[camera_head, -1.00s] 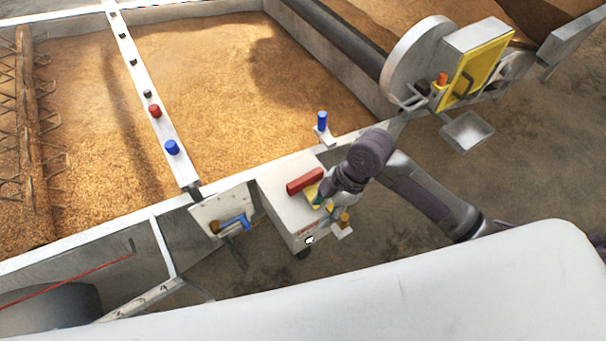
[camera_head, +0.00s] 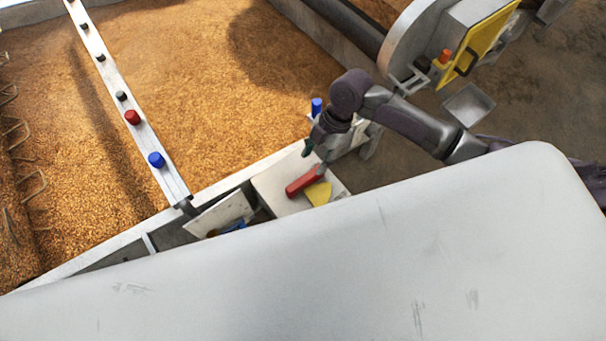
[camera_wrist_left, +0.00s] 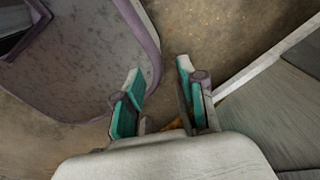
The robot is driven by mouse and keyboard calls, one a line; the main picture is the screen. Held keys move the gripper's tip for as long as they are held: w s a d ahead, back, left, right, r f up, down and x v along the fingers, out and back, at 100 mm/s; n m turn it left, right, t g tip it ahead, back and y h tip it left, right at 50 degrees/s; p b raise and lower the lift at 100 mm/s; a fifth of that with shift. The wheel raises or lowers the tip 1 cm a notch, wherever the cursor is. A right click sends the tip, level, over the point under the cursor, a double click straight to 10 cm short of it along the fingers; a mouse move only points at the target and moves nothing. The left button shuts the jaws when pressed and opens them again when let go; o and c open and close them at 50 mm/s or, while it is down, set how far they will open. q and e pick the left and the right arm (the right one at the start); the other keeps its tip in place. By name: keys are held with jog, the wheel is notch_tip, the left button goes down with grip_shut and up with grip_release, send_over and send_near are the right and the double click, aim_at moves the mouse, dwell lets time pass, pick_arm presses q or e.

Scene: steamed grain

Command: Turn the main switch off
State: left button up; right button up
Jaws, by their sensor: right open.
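The main switch appears to be the red bar-shaped handle (camera_head: 304,182) on top of a pale box (camera_head: 270,186). A yellow plate (camera_head: 318,193) lies beside the handle on the box. My right gripper (camera_head: 315,157) is open, just past the upper right end of the red handle; I cannot tell whether it touches it. My left gripper (camera_wrist_left: 160,70) shows in the left wrist view with its teal fingers apart and nothing between them. The front of the box is hidden behind my white body.
A blue knob (camera_head: 317,106) stands behind my right gripper. A rail carries a blue knob (camera_head: 156,159) and a red knob (camera_head: 132,117) over the grain bed (camera_head: 190,90). A machine with a yellow panel (camera_head: 480,42) stands at the upper right.

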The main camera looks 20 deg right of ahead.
aim_at(304, 179)
jog(key=x, duration=0.4)
jog(key=shift+s, duration=0.1)
jog(key=x, duration=0.4)
jog(key=shift+f, duration=0.15)
jog(key=shift+a+f, duration=0.2)
jog(key=shift+f, duration=0.4)
jog(key=shift+c, duration=0.5)
pick_arm(q)
jog(key=shift+w+r, duration=0.25)
jog(key=shift+w, duration=0.1)
pick_arm(e)
grip_shut()
